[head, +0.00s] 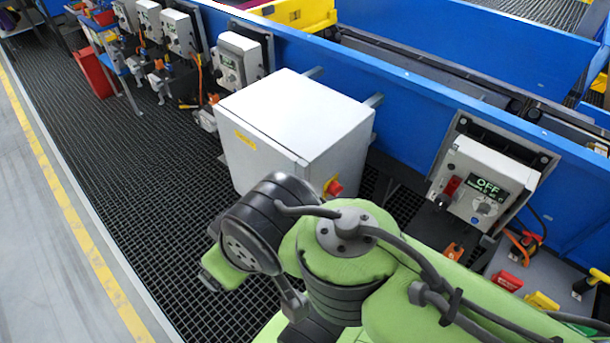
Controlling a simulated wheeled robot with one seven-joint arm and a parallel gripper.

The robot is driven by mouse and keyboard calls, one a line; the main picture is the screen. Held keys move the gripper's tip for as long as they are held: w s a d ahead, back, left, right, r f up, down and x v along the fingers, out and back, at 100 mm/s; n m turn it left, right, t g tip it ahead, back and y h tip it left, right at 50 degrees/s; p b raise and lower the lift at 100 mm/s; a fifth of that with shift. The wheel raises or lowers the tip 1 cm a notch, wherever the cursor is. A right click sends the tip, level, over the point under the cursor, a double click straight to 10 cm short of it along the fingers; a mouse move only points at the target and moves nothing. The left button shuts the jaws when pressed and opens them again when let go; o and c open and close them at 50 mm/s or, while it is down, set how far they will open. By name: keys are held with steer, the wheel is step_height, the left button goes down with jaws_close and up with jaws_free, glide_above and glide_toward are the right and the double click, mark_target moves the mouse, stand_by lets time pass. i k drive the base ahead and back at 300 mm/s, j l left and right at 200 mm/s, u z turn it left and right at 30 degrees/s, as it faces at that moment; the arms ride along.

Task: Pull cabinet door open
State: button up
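The cabinet (297,113) is a light grey box mounted against the blue conveyor side, in the middle of the head view. Its front door (258,157) faces the lower left, bears a yellow label and looks closed. A red knob on a yellow plate (334,187) sits on the cabinet's right side. My green and black arm is in front of the cabinet's lower part and hides some of it. My gripper is not visible; the arm's wrist end points down and left, in front of the door. I cannot see whether anything touches the door.
A control box with an "OFF" display (484,187) hangs to the right, with red and yellow items below it. Several similar boxes line the blue conveyor wall (430,93) at left. The dark grated floor (130,190) is clear at left, beside a yellow line (75,215).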

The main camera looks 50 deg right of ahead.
mark_target(250, 155)
steer(key=z, duration=1.1)
steer(key=i+j+u, duration=0.15)
steer(key=j, duration=0.2)
steer(key=i+j+u, duration=0.15)
steer(key=j, duration=0.2)
steer(key=i+j+u, duration=0.15)
steer(key=j, duration=0.2)
steer(key=i+j+u, duration=0.15)
steer(key=j, duration=0.15)
